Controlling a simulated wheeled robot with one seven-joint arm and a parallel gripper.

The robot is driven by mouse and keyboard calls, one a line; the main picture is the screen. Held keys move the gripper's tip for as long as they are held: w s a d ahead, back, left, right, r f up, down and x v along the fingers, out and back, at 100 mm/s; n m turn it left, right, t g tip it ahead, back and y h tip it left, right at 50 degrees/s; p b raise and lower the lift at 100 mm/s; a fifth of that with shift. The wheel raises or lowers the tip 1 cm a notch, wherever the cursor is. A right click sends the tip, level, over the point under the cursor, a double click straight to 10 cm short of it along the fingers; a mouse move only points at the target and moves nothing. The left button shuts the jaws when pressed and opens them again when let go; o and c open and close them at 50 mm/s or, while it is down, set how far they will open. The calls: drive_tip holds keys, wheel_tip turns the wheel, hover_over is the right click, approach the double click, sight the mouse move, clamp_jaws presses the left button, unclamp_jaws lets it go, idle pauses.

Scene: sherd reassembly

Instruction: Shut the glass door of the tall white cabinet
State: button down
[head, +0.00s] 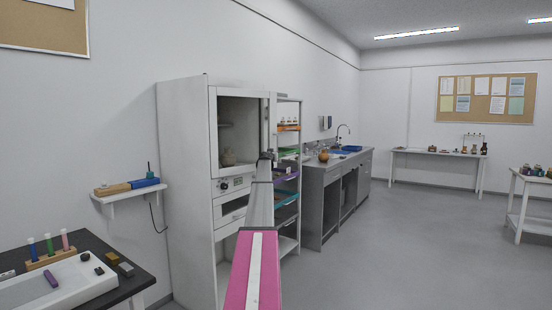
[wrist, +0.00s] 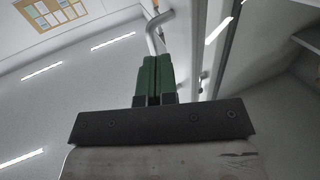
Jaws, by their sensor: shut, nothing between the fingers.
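The tall white cabinet (head: 182,190) stands left of centre against the wall in the head view. My gripper (head: 266,156) is in front of the compartment's lower right. In the wrist view, my gripper's green fingers (wrist: 154,72) are together and empty. A bent metal handle (wrist: 157,32) shows just beyond the fingertips; I cannot tell whether they touch. A pale door frame (wrist: 188,50) runs beside it.
A shelf rack (head: 289,125) with coloured trays stands right of the cabinet, then a grey sink counter (head: 322,190). A dark table (head: 125,285) with a white tray is at front left. A small wall shelf (head: 122,195) is nearby. The floor (head: 400,250) at right is clear.

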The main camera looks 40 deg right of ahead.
drive_tip(key=shift+n+t+y, duration=0.5)
drive_tip(key=shift+t, duration=0.2)
drive_tip(key=w, duration=0.8)
drive_tip(key=shift+w+d, duration=0.25)
drive_tip(key=shift+d, duration=0.05)
drive_tip(key=shift+w+a+n+t+y, duration=0.15)
drive_tip(key=shift+w+n+t+y, duration=0.15)
drive_tip(key=shift+w, duration=0.7)
drive_tip(key=shift+s, duration=0.1)
drive_tip(key=s+d, duration=0.3)
drive_tip(key=s, duration=1)
drive_tip(key=shift+s+d, duration=0.2)
drive_tip(key=shift+d, duration=0.1)
